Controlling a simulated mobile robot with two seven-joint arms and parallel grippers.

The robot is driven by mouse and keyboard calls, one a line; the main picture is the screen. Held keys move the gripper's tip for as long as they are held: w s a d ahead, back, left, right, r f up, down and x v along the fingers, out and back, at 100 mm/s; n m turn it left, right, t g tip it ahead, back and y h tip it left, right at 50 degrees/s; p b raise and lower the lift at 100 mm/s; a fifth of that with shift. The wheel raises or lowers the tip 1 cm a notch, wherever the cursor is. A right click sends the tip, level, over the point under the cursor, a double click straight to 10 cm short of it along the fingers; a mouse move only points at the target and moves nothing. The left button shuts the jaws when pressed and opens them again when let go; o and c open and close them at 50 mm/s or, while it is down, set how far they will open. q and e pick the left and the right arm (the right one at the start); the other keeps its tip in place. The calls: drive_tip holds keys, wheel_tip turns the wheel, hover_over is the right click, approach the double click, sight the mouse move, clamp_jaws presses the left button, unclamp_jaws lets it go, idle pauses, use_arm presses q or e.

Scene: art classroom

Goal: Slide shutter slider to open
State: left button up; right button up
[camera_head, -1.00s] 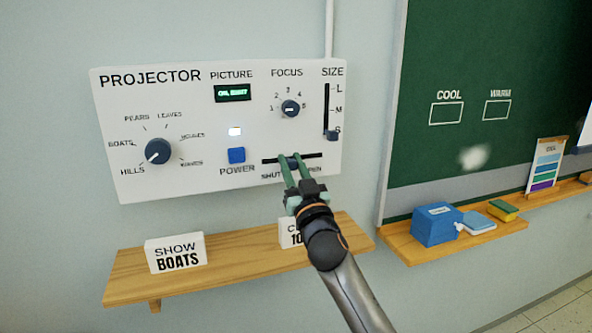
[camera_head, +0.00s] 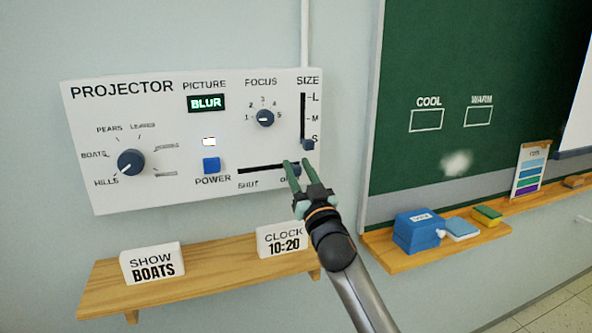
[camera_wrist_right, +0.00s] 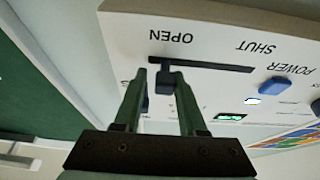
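The white projector panel (camera_head: 110,195) hangs on the wall in the head view. Its shutter slot (camera_head: 258,169) runs sideways between the labels SHUT and OPEN. The dark shutter slider knob (camera_head: 297,166) sits at the OPEN end, partly hidden by my fingers. In the right wrist view the knob (camera_wrist_right: 170,82) is at the slot's end by OPEN. My right gripper (camera_head: 299,164) is at the knob. Its green fingers (camera_wrist_right: 161,78) stand apart around the knob, one close to it and a small gap on the other side. My left gripper is not in view.
The size slider (camera_head: 308,145) is just above my right fingers. Below is a wooden shelf (camera_head: 205,268) with SHOW BOATS (camera_head: 152,264) and CLOCK signs (camera_head: 282,240). To the right is a chalkboard (camera_head: 450,60) with a ledge (camera_head: 400,262) holding a blue box (camera_head: 416,232).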

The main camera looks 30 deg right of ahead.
drive_tip(key=shift+o, duration=1.3)
drive_tip(key=shift+d, duration=0.1)
drive_tip(key=b+v, duration=0.2)
drive_tip(key=v, duration=1)
drive_tip(key=shift+s+b, duration=0.25)
drive_tip(key=shift+b, duration=0.15)
drive_tip(key=shift+f, duration=0.1)
